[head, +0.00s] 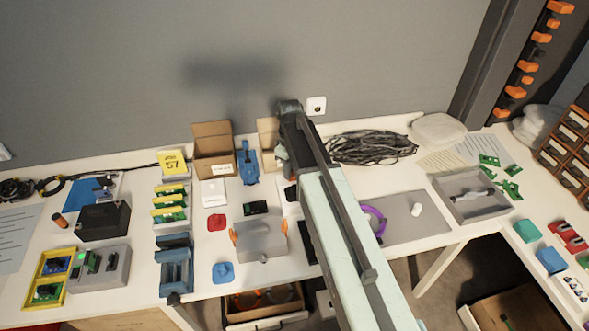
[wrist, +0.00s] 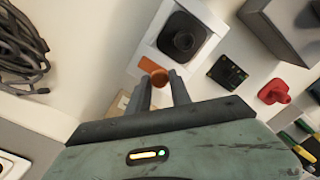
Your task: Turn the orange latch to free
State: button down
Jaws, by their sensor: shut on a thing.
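The orange latch (wrist: 152,66) shows in the wrist view as a small orange-brown rounded piece at the edge of a white plate (wrist: 158,45). A black square block with a round knob (wrist: 183,40) stands on that plate, beside the latch. My gripper (wrist: 160,79) is shut on the latch, with one finger on each side of it. The fingers hide part of the latch, so its exact turn angle cannot be told. In the head view my arm covers the latch and most of the plate; my gripper's fingertips are hidden there.
A grey box with orange side pieces (head: 262,242) stands left of my arm. A black-green part (head: 256,208) and a red piece (head: 217,222) lie nearby. An open carton (head: 213,150), a blue device (head: 247,166) and a cable coil (head: 372,147) are behind. A purple ring (head: 375,218) lies right.

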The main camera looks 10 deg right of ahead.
jog(key=c, duration=1.2)
grip_release()
jog(key=shift+s+d, duration=0.15)
jog(key=shift+o, duration=0.2)
jog(key=shift+r, duration=0.1)
notch_tip(320, 180, up, 8)
jog(key=p, duration=0.8)
jog(key=shift+f, duration=0.2)
